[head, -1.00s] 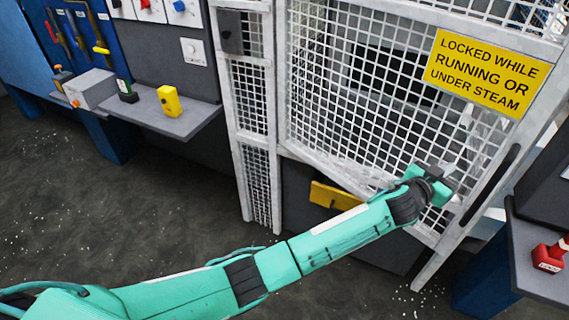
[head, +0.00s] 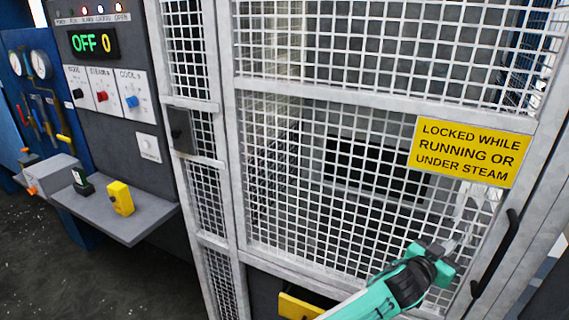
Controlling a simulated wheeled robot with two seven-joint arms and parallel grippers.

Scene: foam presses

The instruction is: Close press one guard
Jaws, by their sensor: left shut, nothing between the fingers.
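The press guard (head: 385,105) is a white-framed wire mesh door filling the middle and right of the head view. A yellow sign (head: 470,152) on it reads "LOCKED WHILE RUNNING OR UNDER STEAM". A black bar handle (head: 496,254) is on its right upright. I cannot tell whether the guard is fully closed.
A control panel (head: 110,110) on the left shows "OFF 0", with knobs below. A grey shelf (head: 130,222) under it holds a yellow block (head: 120,198) and a small black-and-green item (head: 82,182). A dark box (head: 181,130) is on the post left of the guard. Floor is clear at lower left.

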